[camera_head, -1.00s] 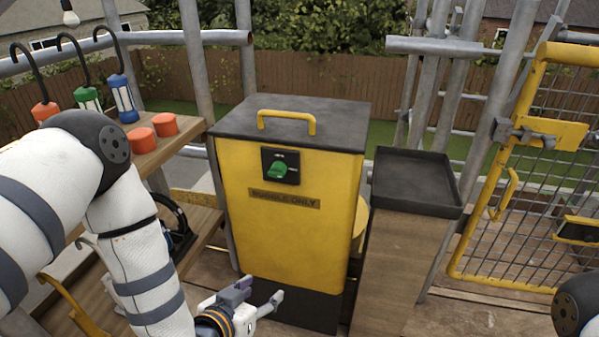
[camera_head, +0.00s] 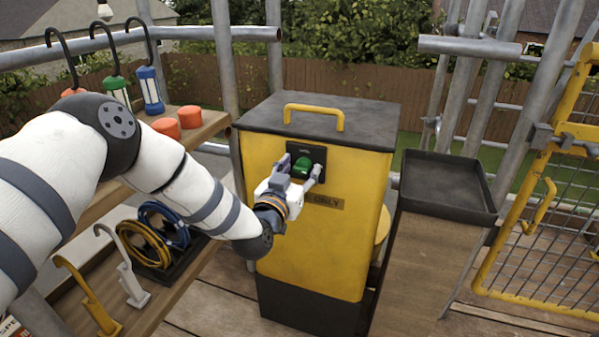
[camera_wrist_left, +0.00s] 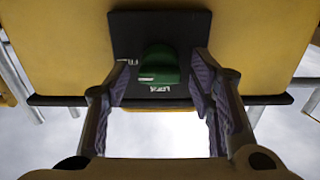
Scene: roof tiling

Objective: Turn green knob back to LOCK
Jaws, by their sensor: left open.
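The green knob (camera_head: 302,167) sits on a black plate (camera_head: 318,154) on the front of the yellow rubble bin (camera_head: 330,240). In the left wrist view the knob (camera_wrist_left: 160,66) shows near the middle of its black plate, with small white lettering that I cannot read surely. My left gripper (camera_head: 301,170) is open in front of the knob. In the left wrist view its two fingers (camera_wrist_left: 161,85) stand on either side of the knob, with a gap on each side. The knob's exact pointing direction is hard to tell. My right gripper is not in view.
A black tray (camera_head: 448,184) on a wooden stand is right of the bin. A yellow mesh gate (camera_head: 560,200) stands at the far right. At left, a wooden shelf holds orange cups (camera_head: 190,117) and lanterns; a lower shelf (camera_head: 185,277) holds coiled straps and hooks.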

